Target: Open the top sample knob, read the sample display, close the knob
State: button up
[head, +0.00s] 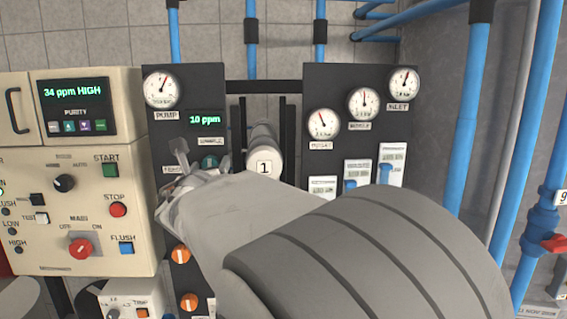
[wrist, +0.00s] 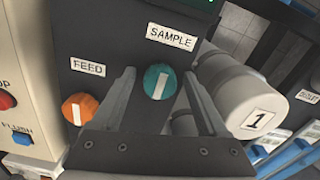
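The teal sample knob (wrist: 160,82) sits on the dark panel (wrist: 100,30) below the SAMPLE label (wrist: 171,38). Its white line runs about upright relative to the panel. It shows partly in the head view (head: 209,161). My gripper (wrist: 160,74) is open, with one finger on each side of the knob in the wrist view; I cannot tell whether either touches it. The gripper also shows in the head view (head: 184,164), with my arm hiding the panel below it. The sample display (head: 205,120) reads 10 ppm in green; only its edge shows in the wrist view.
An orange FEED knob (wrist: 80,108) is close left of the gripper. A white cylinder marked 1 (head: 264,162) stands close on the right. The cream control box (head: 110,200) is at left, its purity display (head: 74,92) reading 34 ppm HIGH. Blue pipes (head: 470,120) run at right.

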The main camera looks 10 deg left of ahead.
grip_shut()
jog(key=shift+f+m+b, duration=0.1)
jog(key=shift+m+b, duration=0.3)
jog(key=shift+b, duration=0.25)
jog(key=m+b, duration=0.2)
jog(key=b, duration=0.1)
jog(key=shift+f, duration=0.15)
jog(key=m+b, duration=0.5)
jog(key=b, duration=0.1)
jog(key=shift+d, duration=0.1)
jog(key=m+b, duration=0.5)
jog(key=shift+m+b, duration=0.35)
jog(key=shift+m, duration=0.05)
jog(key=m+b, duration=0.3)
jog(key=m, duration=0.1)
jog(key=shift+r, duration=0.2)
jog(key=shift+r+m, duration=0.1)
jog(key=shift+m, duration=0.2)
